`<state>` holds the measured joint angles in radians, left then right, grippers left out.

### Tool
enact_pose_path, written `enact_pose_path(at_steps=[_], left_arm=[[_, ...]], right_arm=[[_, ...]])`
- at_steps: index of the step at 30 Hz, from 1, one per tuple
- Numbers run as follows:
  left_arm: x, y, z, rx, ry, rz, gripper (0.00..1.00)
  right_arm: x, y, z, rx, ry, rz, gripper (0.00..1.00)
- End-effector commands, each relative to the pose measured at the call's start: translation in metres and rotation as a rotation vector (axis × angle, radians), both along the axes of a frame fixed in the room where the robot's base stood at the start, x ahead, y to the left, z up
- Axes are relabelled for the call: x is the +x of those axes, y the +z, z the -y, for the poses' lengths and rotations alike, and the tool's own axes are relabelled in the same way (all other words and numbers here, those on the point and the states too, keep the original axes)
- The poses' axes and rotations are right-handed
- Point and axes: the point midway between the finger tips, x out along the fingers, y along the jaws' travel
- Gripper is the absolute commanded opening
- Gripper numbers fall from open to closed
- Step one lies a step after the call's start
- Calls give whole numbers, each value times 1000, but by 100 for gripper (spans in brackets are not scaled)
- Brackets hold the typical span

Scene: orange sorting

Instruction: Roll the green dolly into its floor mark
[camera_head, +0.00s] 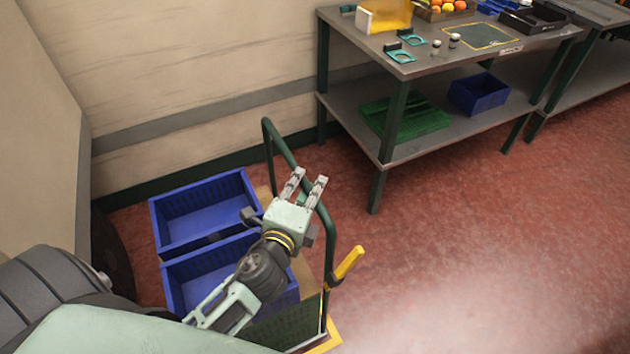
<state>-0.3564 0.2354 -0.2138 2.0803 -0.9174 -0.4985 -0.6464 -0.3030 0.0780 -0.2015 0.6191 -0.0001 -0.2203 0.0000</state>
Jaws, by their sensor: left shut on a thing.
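The green dolly (328,235) stands on the red floor at the lower middle, with its upright tube handle on its right side. Its wooden deck (264,196) shows beside two blue crates. My left gripper (308,180) is at the handle's top bar, its two fingers shut on the bar. My left arm and gripper hide part of the deck and the nearer crate. A yellow lever (348,262) sticks out at the handle's lower right. A yellow strip (328,340) shows at the dolly's near corner; I cannot tell whether it is the floor mark. My right gripper is out of view.
The blue crates (205,177) stand near the back wall. A grey workbench (372,142) with green legs stands behind and right, holding oranges (448,6), a lower green crate (425,118) and a blue bin (479,93). The red floor at right (480,250) is clear.

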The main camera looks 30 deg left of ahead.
Motion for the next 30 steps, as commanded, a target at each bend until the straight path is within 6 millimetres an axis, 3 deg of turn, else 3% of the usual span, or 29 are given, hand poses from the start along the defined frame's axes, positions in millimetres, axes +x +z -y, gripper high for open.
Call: enact_pose_path(at_steps=[17,18,24,30], left_arm=[[-6,-3,-4,-6,2,-6,0],[-6,-3,-4,-6,2,-6,18],[-6,-2,-4,-3,1,-4,35],[-5,0,-4,-2,-1,-1,36]], right_arm=[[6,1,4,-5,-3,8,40],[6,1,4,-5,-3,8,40],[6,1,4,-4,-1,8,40],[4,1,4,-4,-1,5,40]])
